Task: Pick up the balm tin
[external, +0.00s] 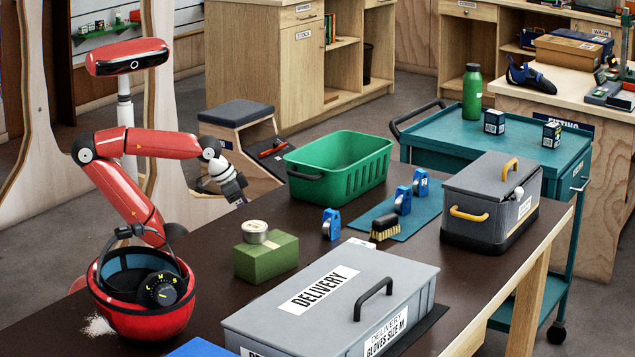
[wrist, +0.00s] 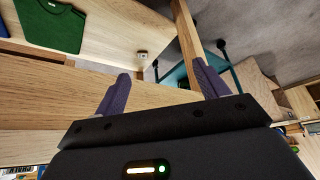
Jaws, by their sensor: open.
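The balm tin (external: 255,231) is a small round metal tin with a pale lid. It lies flat on top of a green block (external: 266,258) on the dark table. My gripper (external: 240,194) is above and behind the tin in the external view, apart from it, near the left end of the green crate. In the wrist view its two purple-grey fingers (wrist: 160,88) are spread with nothing between them. I cannot make out the tin in the wrist view.
A red helmet (external: 132,312) with a black dial sits left of the block. A grey delivery box (external: 270,318) stands in front, a green crate (external: 345,162) behind. Blue devices (external: 331,223), a brush (external: 385,227) and a grey lidded box (external: 485,220) lie to the right.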

